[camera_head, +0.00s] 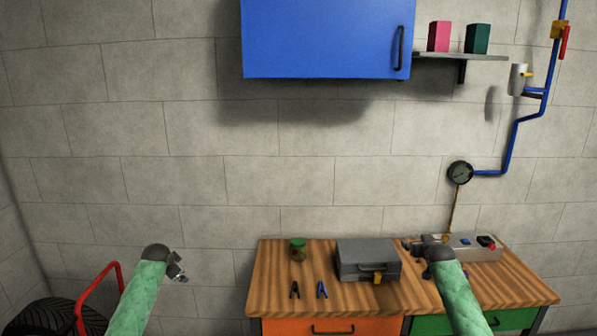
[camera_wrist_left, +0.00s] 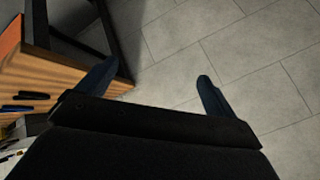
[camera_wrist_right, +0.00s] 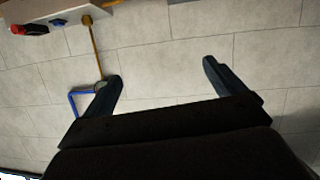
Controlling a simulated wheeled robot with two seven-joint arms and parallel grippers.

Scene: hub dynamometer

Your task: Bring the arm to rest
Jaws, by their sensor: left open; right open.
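My left arm, green, comes in from the lower left of the head view. Its gripper (camera_head: 177,268) is in the air left of the wooden workbench (camera_head: 330,292). My right arm comes in at the lower right of the head view. Its gripper (camera_head: 418,247) is over the right part of the bench, between the grey case and the switch box. In the right wrist view its fingers (camera_wrist_right: 162,80) are spread and empty against the wall.
A blue cabinet (camera_head: 325,40) and a shelf (camera_head: 470,57) hang above. A gauge (camera_head: 460,173) is on the wall. A tyre (camera_head: 45,318) with a red frame stands lower left.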

